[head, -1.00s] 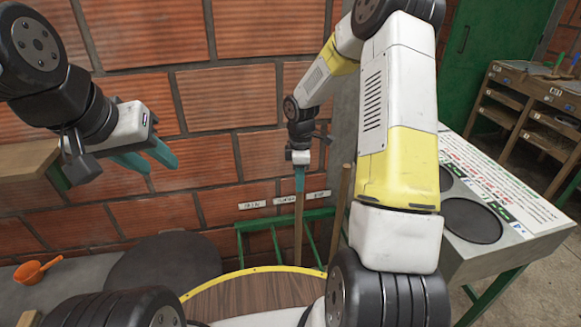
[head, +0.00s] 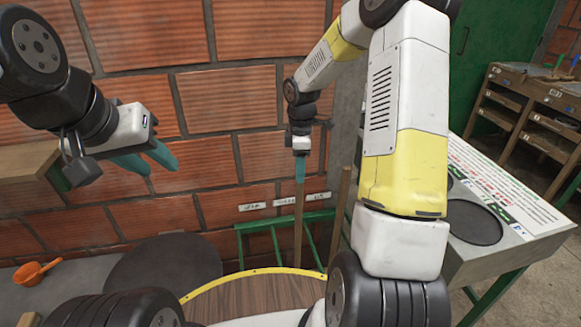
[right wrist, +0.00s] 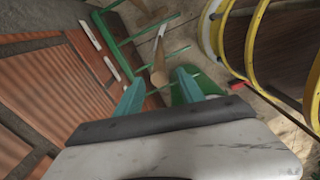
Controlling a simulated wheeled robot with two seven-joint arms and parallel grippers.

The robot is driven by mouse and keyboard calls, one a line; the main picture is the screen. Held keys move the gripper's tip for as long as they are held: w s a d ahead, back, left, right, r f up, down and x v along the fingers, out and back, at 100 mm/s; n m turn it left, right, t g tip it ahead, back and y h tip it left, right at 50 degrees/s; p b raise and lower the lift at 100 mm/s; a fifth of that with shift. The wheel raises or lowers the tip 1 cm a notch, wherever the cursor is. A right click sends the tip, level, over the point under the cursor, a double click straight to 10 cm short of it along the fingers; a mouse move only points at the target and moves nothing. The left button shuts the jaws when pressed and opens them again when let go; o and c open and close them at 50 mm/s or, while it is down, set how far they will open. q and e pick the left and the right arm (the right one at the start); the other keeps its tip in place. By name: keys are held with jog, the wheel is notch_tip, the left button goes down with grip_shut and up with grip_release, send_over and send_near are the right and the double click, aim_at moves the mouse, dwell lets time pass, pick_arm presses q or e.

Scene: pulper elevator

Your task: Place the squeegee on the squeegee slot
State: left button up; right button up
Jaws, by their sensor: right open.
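A wooden handle (head: 298,225), likely the squeegee's, stands nearly upright at the green wall rack (head: 318,215); its lower end is hidden in the head view. My right gripper (head: 300,172) is open at the top of this handle. In the right wrist view the handle (right wrist: 159,68) shows beyond and between the teal fingers (right wrist: 158,92), within the green rack bars (right wrist: 118,48). Whether the fingers touch it cannot be told. My left gripper (head: 150,160) is open and empty before the brick wall, far from the rack.
A second wooden handle (head: 343,205) leans right of the first. White labels (head: 285,201) are on the wall above the rack. A yellow-rimmed wooden round (head: 255,295) is in front. A grey counter with an orange scoop (head: 35,272) is left; a metal stand (head: 500,240) is right.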

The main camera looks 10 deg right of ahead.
notch_tip(320, 180, up, 7)
jog(key=shift+f, duration=0.15)
jog(key=s+r+m+t, duration=0.3)
jog(key=s+r+m, duration=0.5)
jog(key=s+r, duration=0.45)
jog(key=s+a+r+m+t+y, duration=0.2)
jog(key=s+m, duration=0.5)
jog(key=s, duration=0.5)
jog(key=shift+r+m+t, duration=0.3)
jog(key=shift+r+t, duration=0.3)
jog(key=shift+r, duration=0.25)
